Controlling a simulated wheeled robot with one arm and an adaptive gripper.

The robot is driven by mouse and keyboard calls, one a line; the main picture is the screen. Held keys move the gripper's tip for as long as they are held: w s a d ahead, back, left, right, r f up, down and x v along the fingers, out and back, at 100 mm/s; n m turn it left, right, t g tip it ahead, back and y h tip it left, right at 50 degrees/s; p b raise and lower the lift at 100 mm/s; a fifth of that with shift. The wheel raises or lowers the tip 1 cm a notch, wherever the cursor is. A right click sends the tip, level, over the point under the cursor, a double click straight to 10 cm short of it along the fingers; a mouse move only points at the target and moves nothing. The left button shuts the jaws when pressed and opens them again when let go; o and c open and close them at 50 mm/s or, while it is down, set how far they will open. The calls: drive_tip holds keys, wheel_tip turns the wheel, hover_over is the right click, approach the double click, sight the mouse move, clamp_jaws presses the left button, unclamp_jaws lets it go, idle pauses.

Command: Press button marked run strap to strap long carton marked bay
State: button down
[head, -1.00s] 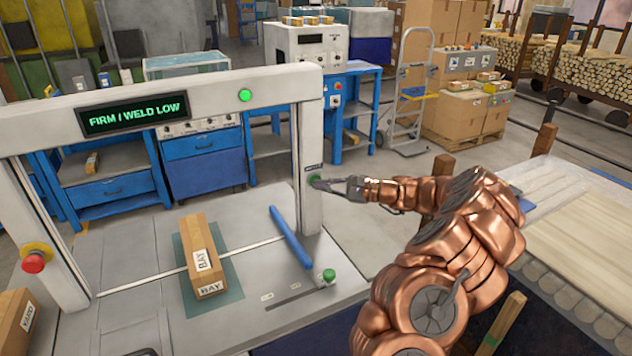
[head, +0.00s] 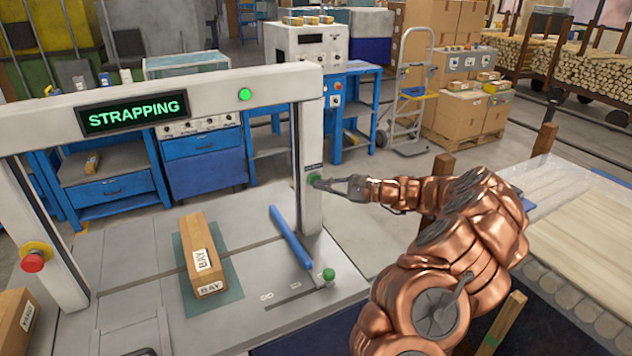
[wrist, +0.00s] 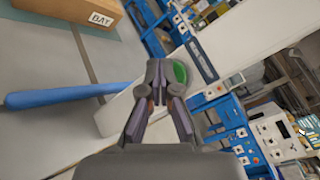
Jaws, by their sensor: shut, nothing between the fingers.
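The long carton marked BAY (head: 205,262) lies on the green mat (head: 232,290) on the machine table, under the strapping arch (head: 210,97). The display (head: 133,112) on the arch reads STRAPPING. A green button (head: 313,179) sits on the arch's right post, with a small dark label above it that I cannot read. My gripper (head: 335,185) is shut and empty, its fingertips at this button. In the wrist view the shut fingertips (wrist: 160,75) overlap the green button (wrist: 181,72) and partly hide it. The carton also shows there (wrist: 75,12).
A blue bar (head: 290,238) lies between the carton and the right post. A green knob (head: 329,275) stands in a slot at the table's front right. A red button (head: 33,262) is on the left post. Another carton (head: 15,320) stands at the lower left.

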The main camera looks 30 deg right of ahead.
drive_tip(key=shift+s, duration=0.4)
drive_tip(key=shift+s+a+b, duration=0.15)
drive_tip(key=shift+s+b, duration=0.15)
drive_tip(key=shift+s, duration=0.95)
drive_tip(key=shift+s+a+b, duration=0.15)
drive_tip(key=shift+s+b, duration=0.1)
drive_tip(key=shift+s, duration=1)
